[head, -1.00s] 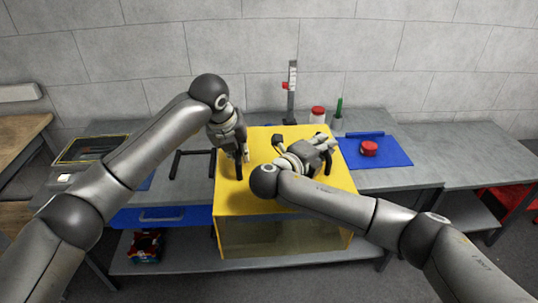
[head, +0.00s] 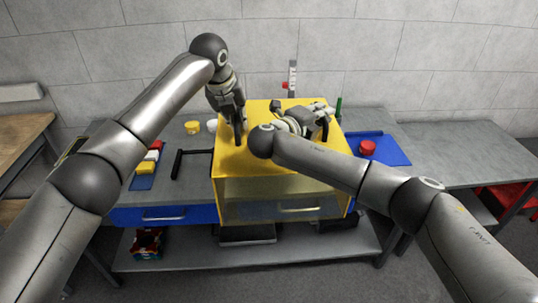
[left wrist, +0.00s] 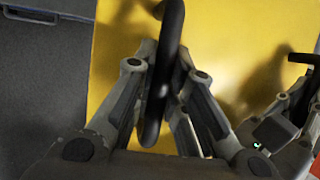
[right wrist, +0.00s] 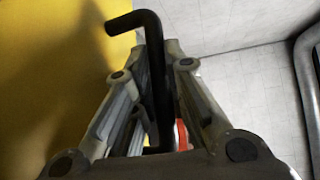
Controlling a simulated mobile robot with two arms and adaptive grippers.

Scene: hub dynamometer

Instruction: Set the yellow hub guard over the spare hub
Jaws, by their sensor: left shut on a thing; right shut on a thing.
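The yellow hub guard (head: 230,168) is a large box with a yellow top and a see-through front panel, in the middle of the head view. Its lower front edge overlaps the bench's front edge. My left gripper (head: 238,130) is shut on a black handle (left wrist: 172,40) at the guard's left side. My right gripper (head: 323,122) is shut on another black handle (right wrist: 153,75) at its right side. The yellow top also shows in the left wrist view (left wrist: 115,75) and right wrist view (right wrist: 45,100). I cannot make out the spare hub; the guard and arms hide part of the bench.
A red round part (head: 368,147) sits on a blue mat (head: 393,153) to the right. A black bar frame (head: 177,165), a yellow cup (head: 192,127) and a white one (head: 212,125) are left of the guard. An upright gauge (head: 292,78) stands behind. The right bench (head: 465,163) is clear.

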